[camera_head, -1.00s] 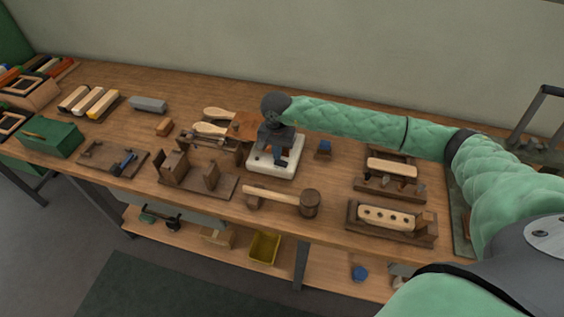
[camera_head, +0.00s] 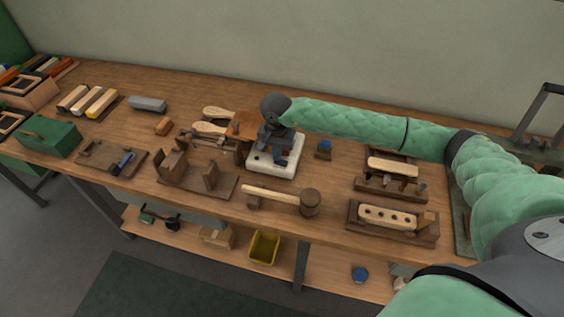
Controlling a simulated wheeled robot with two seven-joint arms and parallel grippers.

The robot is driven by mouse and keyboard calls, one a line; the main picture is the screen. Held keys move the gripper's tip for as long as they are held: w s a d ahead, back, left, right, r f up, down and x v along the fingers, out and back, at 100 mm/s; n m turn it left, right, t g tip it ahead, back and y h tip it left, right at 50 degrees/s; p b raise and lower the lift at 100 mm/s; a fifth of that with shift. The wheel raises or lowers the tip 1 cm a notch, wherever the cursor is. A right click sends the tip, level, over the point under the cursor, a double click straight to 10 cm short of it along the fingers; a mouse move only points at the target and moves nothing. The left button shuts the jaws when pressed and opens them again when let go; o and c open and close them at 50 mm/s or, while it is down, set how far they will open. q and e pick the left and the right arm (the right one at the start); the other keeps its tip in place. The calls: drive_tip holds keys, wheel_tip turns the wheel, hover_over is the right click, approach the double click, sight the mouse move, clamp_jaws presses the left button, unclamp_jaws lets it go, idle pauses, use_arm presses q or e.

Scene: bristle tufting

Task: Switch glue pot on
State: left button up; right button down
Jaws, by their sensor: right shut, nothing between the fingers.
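The right gripper is shut and holds nothing. My gripper and wrist hide much of the base and whatever stands on it, and I cannot make out the switch's state. My left gripper is not in view.
A wooden mallet (camera_head: 308,203) lies in front of the base. Wooden-handled brushes (camera_head: 210,128) and a brown fixture lie close on the left. A drilled wooden block (camera_head: 388,217) sits in a holder at right.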

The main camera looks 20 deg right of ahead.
drive_tip(key=shift+f+b, duration=0.35)
drive_tip(key=shift+f, duration=0.05)
drive_tip(key=shift+r, duration=3.55)
